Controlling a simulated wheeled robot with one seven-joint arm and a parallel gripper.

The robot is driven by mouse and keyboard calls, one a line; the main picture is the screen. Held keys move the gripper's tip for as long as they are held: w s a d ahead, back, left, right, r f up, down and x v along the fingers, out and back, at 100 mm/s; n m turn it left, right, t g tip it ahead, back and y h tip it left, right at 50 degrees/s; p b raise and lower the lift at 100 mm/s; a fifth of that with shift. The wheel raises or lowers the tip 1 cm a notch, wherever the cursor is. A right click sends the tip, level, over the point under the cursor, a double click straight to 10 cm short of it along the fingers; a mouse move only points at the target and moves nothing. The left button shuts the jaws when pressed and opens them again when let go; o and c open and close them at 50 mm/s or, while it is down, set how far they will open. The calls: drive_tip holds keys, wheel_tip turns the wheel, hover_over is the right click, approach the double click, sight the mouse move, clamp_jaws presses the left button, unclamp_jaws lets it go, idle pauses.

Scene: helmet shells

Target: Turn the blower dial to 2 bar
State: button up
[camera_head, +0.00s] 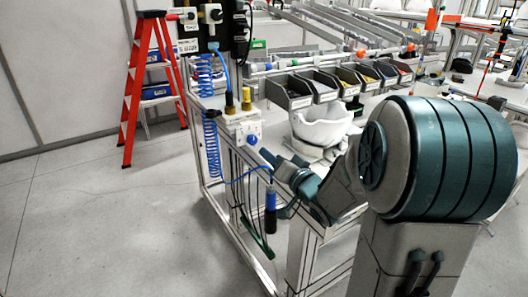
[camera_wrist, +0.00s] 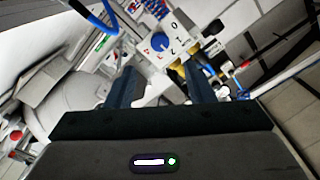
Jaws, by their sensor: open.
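The blower dial is a round blue knob (camera_head: 252,140) on a white plate at the near end of the workbench. In the wrist view the blue dial (camera_wrist: 159,41) sits on a white plate with numbers around it; its pointer is too small to read. My gripper (camera_wrist: 163,78) is open and empty, its two dark fingers on either side below the dial in the picture, apart from it. In the head view my gripper (camera_head: 268,157) is just right of and below the dial. A blue and black blower (camera_head: 270,208) hangs below on a blue hose.
A coiled blue hose (camera_head: 211,145) hangs left of the dial, and a blue hose (camera_wrist: 92,18) crosses the upper left of the wrist view. Yellow-topped fittings (camera_head: 246,98) stand above the dial. A white helmet shell (camera_head: 322,124) is on the bench.

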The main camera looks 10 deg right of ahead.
drive_tip(key=shift+v, duration=2.1)
drive_tip(key=s+a+f+n+g+h, duration=0.2)
drive_tip(key=s+g, duration=0.5)
drive_tip(key=s, duration=0.4)
drive_tip(key=s+a+f+n+g+h, duration=0.2)
drive_tip(key=s+g, duration=0.5)
drive_tip(key=s, duration=0.4)
wheel_tip(320, 180, down, 2)
drive_tip(key=shift+s+a+f+h, duration=0.2)
drive_tip(key=shift+a+h, duration=0.25)
drive_tip(key=shift+h, duration=0.35)
